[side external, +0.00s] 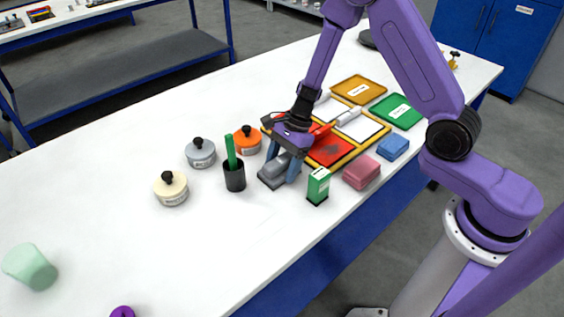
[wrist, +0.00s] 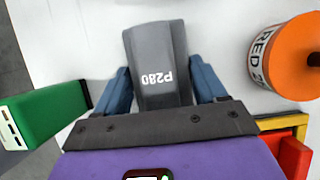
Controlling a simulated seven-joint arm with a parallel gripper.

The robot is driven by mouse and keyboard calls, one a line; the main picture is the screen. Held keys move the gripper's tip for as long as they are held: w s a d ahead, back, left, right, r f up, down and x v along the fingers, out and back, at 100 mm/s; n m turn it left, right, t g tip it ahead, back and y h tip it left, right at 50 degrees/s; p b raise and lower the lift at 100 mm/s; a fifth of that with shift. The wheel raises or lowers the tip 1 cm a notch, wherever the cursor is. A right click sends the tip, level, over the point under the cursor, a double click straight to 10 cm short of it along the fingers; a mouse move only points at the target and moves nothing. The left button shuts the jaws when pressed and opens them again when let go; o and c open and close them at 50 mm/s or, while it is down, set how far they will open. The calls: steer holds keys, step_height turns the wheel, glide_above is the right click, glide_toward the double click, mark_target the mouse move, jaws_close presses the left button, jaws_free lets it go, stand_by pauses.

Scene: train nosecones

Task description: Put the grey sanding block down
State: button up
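The grey sanding block (side external: 273,172) is at the white table's surface or just above it; I cannot tell if it touches. It lies between the black cup with the green stick and the green box. In the wrist view the block (wrist: 158,62), marked P280, sits between my two blue fingers. My gripper (side external: 282,170) points down with its fingers against the block's sides, shut on it. In the wrist view my gripper (wrist: 160,85) hides the block's near end.
A black cup (side external: 235,178) stands left of the block, a green box (side external: 318,187) and pink block (side external: 361,172) right. Behind are an orange-lidded jar (side external: 247,140) and a yellow-framed tray (side external: 352,156). A blue block (side external: 393,146) is farther right.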

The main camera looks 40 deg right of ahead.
steer(key=shift+o, duration=1.4)
steer(key=shift+r, duration=0.1)
steer(key=shift+r, duration=0.3)
steer(key=v, duration=1.2)
steer(key=shift+r, duration=0.2)
steer(key=s+a+r+n+g+h, duration=0.1)
steer(key=s+a+r+n, duration=0.1)
steer(key=s+n, duration=0.5)
steer(key=s+a+r+n+h, duration=0.1)
steer(key=s+r+n+h, duration=0.1)
steer(key=s+n, duration=0.45)
steer(key=s+d+r+n, duration=0.1)
steer(key=s+d+n, duration=0.1)
steer(key=s+n, duration=0.5)
steer(key=s+d+n+t+h, duration=0.1)
steer(key=s+d+n, duration=0.1)
steer(key=s+n, duration=0.5)
steer(key=shift+s+d+r+n+h, duration=0.3)
steer(key=shift+d+r+n, duration=0.05)
steer(key=shift+n, duration=1.2)
